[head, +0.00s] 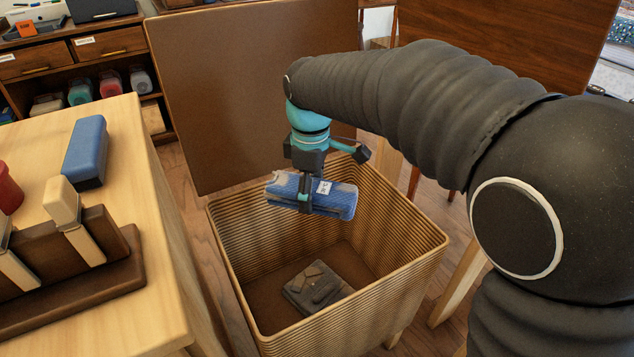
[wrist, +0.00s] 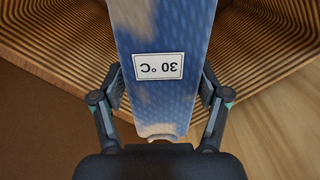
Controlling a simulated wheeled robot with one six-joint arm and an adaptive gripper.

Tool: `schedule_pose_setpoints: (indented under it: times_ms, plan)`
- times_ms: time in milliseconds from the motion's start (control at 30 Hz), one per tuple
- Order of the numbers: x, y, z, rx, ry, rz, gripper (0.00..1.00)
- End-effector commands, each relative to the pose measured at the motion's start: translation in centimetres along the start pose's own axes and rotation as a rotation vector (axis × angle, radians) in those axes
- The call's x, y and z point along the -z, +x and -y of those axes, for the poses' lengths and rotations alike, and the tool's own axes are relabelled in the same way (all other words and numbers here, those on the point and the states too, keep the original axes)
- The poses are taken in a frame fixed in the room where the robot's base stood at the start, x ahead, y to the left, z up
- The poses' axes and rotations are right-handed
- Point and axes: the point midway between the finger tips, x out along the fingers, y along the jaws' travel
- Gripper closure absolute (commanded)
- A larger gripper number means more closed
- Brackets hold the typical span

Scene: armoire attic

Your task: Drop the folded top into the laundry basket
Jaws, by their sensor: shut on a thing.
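The folded top (head: 336,197) is a blue and tan bundle with a white label. It also shows in the wrist view (wrist: 165,100), where the label reads 30 °C. My gripper (head: 304,195) is shut on it, with a finger on either side in the wrist view (wrist: 165,95). The laundry basket (head: 403,272) is a square, ribbed, tan bin with an open top. In the head view the folded top appears over the basket's opening, near its back left part. A dark grey folded item (head: 318,288) lies on the basket floor.
A brown panel (head: 240,90) stands behind the basket. A light wood table (head: 150,185) at the left holds a blue block (head: 87,150) and a brown rack (head: 75,260). Shelves (head: 90,70) stand at the back left.

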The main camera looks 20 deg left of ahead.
Motion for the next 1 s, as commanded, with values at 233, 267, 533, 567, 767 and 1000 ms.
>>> schedule_pose_setpoints:
  times_ms: [233, 267, 533, 567, 767, 1000]
  plan:
    - [-0.5, 2.5, -0.3, 0.000, 0.009, 0.000, 0.66]
    - [-0.5, 2.8, -0.3, 0.000, 0.009, 0.000, 0.66]
    - [-0.3, 5.4, -0.2, 0.000, 0.007, 0.000, 0.66]
    - [-0.3, 5.6, -0.2, 0.000, 0.007, 0.000, 0.66]
    - [-0.3, 5.7, -0.1, 0.000, 0.005, 0.000, 0.66]
    - [-0.2, 5.6, -0.1, 0.000, 0.005, 0.000, 0.00]
